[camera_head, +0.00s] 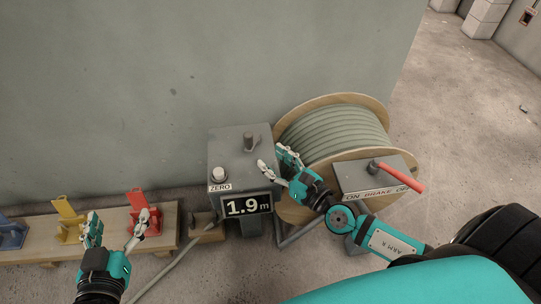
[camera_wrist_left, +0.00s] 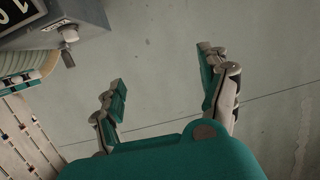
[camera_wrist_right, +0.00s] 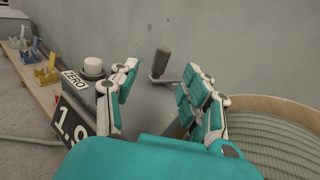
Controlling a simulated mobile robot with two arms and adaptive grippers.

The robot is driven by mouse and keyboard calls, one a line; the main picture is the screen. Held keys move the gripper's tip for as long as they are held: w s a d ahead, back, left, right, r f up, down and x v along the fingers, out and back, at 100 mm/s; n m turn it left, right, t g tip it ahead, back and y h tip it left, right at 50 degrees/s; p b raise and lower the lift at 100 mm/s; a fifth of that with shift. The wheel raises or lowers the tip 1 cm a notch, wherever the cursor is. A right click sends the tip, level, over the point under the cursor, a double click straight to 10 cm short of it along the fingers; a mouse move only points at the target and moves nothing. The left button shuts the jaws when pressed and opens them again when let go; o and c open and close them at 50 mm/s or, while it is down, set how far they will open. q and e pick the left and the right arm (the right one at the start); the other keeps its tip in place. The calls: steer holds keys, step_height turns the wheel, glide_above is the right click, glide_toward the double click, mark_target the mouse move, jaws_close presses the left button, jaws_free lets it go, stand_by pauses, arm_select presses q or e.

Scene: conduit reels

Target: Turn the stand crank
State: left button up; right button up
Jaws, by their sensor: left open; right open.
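The stand crank (camera_head: 251,141) is a dark grey handle on a short arm on top of the grey meter box (camera_head: 239,158). In the right wrist view the crank (camera_wrist_right: 161,62) stands upright beyond my fingers, between their tips. My right gripper (camera_head: 276,161) is open and empty, close to the crank's lower right, apart from it. My left gripper (camera_head: 118,226) is open and empty above the floor in front of the wooden bench. The left wrist view shows its open fingers (camera_wrist_left: 165,90) with nothing between them.
A wooden reel (camera_head: 361,101) of grey-green conduit stands right of the box. A brake box (camera_head: 372,178) with a red lever (camera_head: 398,176) is in front of it. The meter display (camera_head: 247,206) reads 1.9 m. A white knob (camera_head: 218,174) is marked ZERO. A bench (camera_head: 110,222) holds coloured clamps.

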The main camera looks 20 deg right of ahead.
steer(key=s+a+m+h+p, duration=0.2)
steer(key=s, duration=0.2)
arm_select(q)
steer(key=s+a+f+g+y+p, duration=0.1)
steer(key=s+a+f+g+y, duration=0.3)
steer(key=s+f+g, duration=0.7)
arm_select(e)
steer(key=m+t+h, duration=0.1)
steer(key=h, duration=0.2)
glide_toward(250, 143)
steer(key=w, duration=0.3)
steer(key=shift+w, duration=0.25)
steer(key=w, duration=0.7)
steer(key=shift+a+b, duration=0.2)
steer(key=shift+b, duration=0.15)
arm_select(q)
steer(key=w+r+t, duration=0.1)
steer(key=w+t+h, duration=0.1)
steer(key=w+d+r+t+h, duration=0.1)
steer(key=t, duration=0.1)
steer(key=shift+w+r, duration=0.3)
arm_select(e)
steer(key=shift+w, duration=0.4)
jaws_close()
